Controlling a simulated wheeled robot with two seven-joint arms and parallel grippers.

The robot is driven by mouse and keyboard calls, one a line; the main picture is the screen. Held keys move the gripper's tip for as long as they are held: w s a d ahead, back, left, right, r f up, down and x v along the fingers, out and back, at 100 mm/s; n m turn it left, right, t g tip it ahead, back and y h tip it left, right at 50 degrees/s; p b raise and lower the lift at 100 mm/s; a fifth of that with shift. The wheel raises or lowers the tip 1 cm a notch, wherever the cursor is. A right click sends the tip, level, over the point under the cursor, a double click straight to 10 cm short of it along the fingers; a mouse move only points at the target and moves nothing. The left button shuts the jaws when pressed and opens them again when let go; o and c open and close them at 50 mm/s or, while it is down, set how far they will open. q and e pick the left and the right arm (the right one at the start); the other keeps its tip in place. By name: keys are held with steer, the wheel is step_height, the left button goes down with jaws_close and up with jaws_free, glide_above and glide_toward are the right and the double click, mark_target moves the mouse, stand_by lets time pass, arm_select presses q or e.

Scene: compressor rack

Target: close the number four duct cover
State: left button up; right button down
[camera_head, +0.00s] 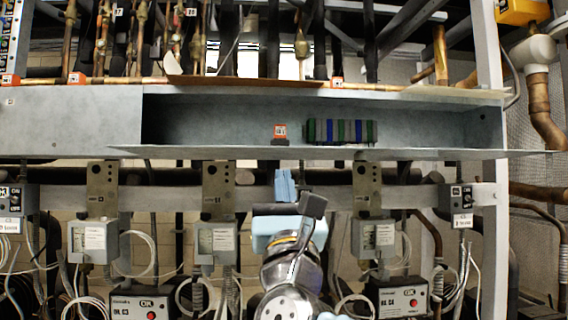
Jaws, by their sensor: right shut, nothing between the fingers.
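A long grey duct (70,122) runs across the rack. Its left stretch has a flat closed front, and the stretch right of it is open, showing the inner back wall (420,122). A thin grey panel (440,154) sticks out along the lower edge of the opening, seen nearly edge-on; it looks like the open cover. I cannot read a number four on it. My right gripper (286,186) has pale blue fingers, shut and empty, pointing up just below this panel near its middle. Whether they touch it I cannot tell. My left gripper is not in view.
Inside the duct are a block of blue, green and grey modules (341,131) and an orange-labelled part (280,133). A thin tan-edged sheet (330,91) lies along the top. Grey control boxes (216,241) with brackets and cables hang below. Copper pipes (541,105) stand at right.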

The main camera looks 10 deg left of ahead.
mark_target(282, 149)
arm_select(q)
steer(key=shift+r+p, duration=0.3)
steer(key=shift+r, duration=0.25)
arm_select(e)
steer(key=shift+r, duration=1.55)
steer(key=shift+s, duration=0.1)
